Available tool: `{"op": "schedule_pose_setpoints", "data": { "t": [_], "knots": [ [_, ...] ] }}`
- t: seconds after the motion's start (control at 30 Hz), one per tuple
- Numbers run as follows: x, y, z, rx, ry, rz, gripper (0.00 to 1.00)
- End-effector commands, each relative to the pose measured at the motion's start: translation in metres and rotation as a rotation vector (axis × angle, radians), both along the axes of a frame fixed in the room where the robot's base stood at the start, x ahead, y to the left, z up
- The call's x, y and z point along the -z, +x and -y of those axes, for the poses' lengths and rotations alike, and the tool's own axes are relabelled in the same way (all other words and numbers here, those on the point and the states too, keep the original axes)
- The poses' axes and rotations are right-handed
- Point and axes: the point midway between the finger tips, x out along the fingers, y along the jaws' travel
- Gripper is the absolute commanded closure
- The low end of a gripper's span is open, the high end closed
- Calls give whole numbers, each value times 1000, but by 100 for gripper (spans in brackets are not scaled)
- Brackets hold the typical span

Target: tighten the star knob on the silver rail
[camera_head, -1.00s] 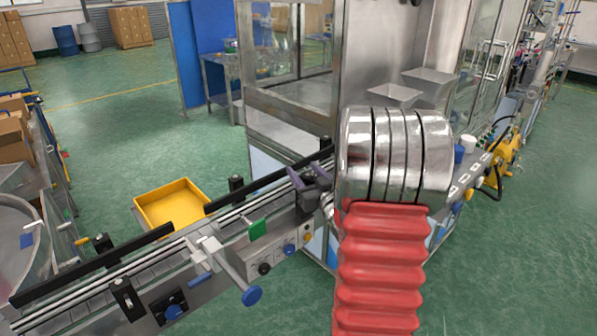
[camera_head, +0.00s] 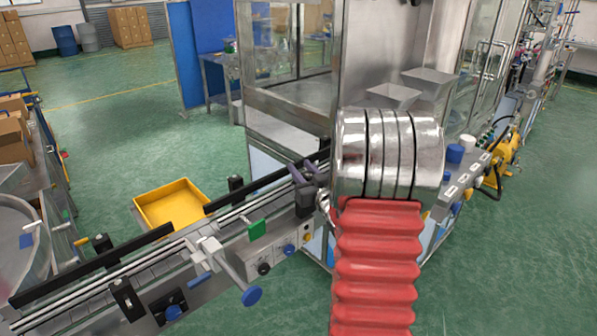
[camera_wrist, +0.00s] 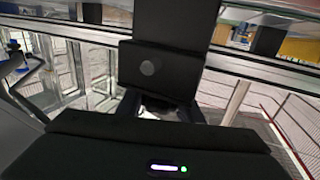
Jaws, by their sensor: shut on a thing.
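The silver rail (camera_head: 233,212) runs along the conveyor in the head view, and a silver bar of it crosses the wrist view (camera_wrist: 255,70). My gripper (camera_head: 304,178) is at the rail's right part, in front of the machine cabinet. In the wrist view a black block (camera_wrist: 150,68) with a grey round spot stands right in front of my gripper (camera_wrist: 158,110). The jaws are shut on a small part below that block, which I take to be the star knob. The knob itself is mostly hidden by the jaws and the block, so its turn angle does not show.
Black guide strips (camera_head: 95,262) and other black clamp blocks (camera_head: 127,298) line the conveyor. A crank with a blue knob (camera_head: 252,296) sticks out at the front. A yellow tray (camera_head: 172,203) stands behind. The glazed cabinet (camera_head: 290,100) is close behind my arm.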

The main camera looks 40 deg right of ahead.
Motion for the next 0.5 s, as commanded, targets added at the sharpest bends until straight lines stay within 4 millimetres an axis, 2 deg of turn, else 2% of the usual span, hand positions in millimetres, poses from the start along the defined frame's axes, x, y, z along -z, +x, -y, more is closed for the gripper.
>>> {"op": "schedule_pose_setpoints", "data": {
  "t": [0.07,0.1,0.17,0.23,0.27,0.5],
  "knots": [
    [0,0,0,0,0,0,88],
    [0,0,-25,-6,3,-1,90],
    [1,0,-10,-1,1,-1,78],
    [1,0,-5,-1,-1,-1,88],
    [1,0,-4,0,-1,-1,90],
    [1,0,-1,28,-1,-1,90]
  ]
}}
